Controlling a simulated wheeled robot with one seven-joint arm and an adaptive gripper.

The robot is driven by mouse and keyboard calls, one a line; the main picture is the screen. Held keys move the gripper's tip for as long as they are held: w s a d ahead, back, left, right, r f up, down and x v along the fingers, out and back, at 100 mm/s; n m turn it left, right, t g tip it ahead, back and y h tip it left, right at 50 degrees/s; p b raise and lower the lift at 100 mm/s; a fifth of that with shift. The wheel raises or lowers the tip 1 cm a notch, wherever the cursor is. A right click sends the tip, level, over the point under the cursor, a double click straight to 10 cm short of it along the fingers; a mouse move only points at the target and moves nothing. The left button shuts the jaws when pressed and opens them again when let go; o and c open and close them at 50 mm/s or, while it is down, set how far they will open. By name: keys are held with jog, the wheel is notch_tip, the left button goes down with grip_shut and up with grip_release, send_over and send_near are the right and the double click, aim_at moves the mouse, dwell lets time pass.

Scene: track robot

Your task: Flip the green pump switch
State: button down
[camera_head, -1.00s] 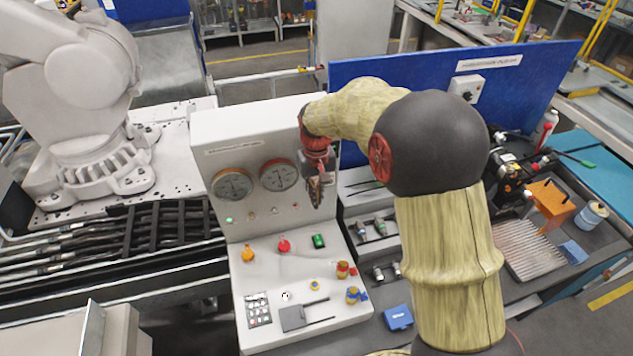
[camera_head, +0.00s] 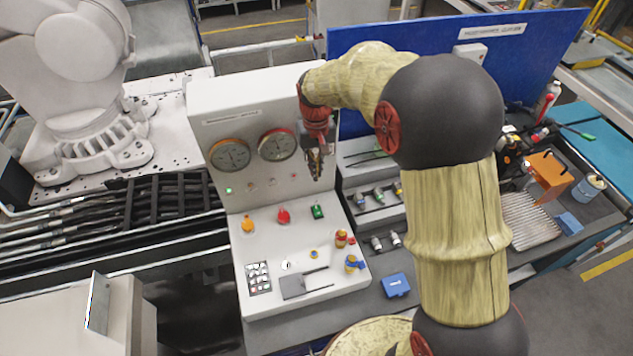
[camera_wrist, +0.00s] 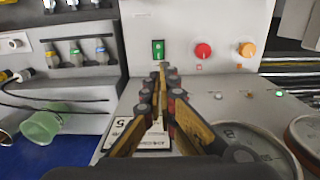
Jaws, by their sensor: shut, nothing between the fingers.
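The green pump switch (camera_head: 317,211) is a small green rocker on the sloped desk of the white control console (camera_head: 215,100), right of a red knob (camera_head: 283,215) and an orange knob (camera_head: 247,224). My gripper (camera_head: 316,177) hangs in front of the console's upright face, its fingers pointing down, above and apart from the switch. In the wrist view the gripper (camera_wrist: 160,70) has its fingertips together with nothing between them. The switch (camera_wrist: 158,48) shows just beyond the tips there. I cannot tell which way it is set.
Two round gauges (camera_head: 230,155) sit on the console's upright face, left of my gripper. Yellow, red and blue knobs (camera_head: 352,265) and a keypad (camera_head: 258,278) stand lower on the desk. A blue panel (camera_head: 545,55) rises behind my arm. A blue box (camera_head: 396,285) lies right of the console.

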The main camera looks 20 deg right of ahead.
send_over(317, 216)
notch_tip(317, 216, down, 4)
jog(key=shift+d+f, duration=0.1)
jog(key=shift+f, duration=0.15)
notch_tip(317, 216, down, 14)
jog(key=shift+r, duration=0.1)
dwell(0.4)
